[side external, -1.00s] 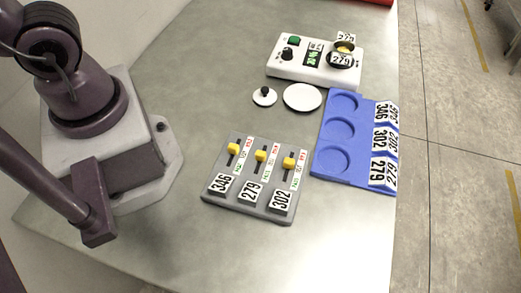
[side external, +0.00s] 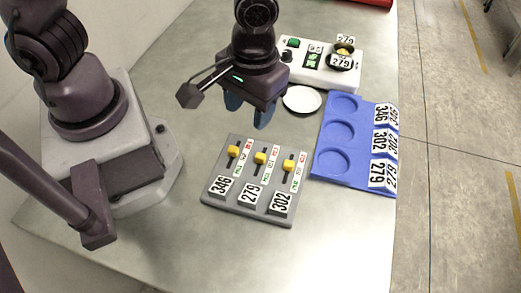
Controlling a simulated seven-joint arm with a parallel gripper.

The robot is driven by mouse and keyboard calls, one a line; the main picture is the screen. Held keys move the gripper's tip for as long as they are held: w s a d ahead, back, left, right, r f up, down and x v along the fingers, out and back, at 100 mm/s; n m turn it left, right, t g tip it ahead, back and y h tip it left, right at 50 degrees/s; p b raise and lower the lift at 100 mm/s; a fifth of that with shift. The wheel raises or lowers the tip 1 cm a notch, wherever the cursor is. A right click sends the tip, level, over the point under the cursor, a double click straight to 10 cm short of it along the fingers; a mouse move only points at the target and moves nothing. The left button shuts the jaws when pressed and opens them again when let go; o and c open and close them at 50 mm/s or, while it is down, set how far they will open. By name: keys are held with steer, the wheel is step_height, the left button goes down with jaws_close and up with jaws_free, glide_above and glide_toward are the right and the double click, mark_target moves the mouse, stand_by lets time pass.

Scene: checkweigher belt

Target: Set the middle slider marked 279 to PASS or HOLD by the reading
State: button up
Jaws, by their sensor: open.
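The grey slider panel (side external: 232,206) lies on the table with three yellow-knobbed sliders. The middle slider knob (side external: 261,158) is above the 279 plate (side external: 249,193), partway along its slot, with small red and green marks beside it. My gripper (side external: 248,113) is open and empty, fingers pointing down, above and behind the panel, apart from the knobs. The white checkweigher (side external: 287,72) stands at the back with a lit green display (side external: 313,60), too small to read. A 279-tagged item (side external: 343,50) sits on its dark pan.
A blue tray (side external: 345,176) with three round recesses and number tags 346, 302 and 279 lies right of the panel. The table in front of the panel is clear.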

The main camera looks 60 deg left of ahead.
mark_target(260, 155)
steer(key=f+n, duration=0.1)
steer(key=f, duration=0.3)
steer(key=w+f+n, duration=0.1)
steer(key=f, duration=0.4)
steer(key=f+n, duration=0.2)
steer(key=f, duration=0.2)
steer(key=shift+w+d+f+t, duration=0.2)
steer(key=shift+w+d+t, duration=0.1)
steer(key=shift+w+t, duration=0.1)
jaws_close()
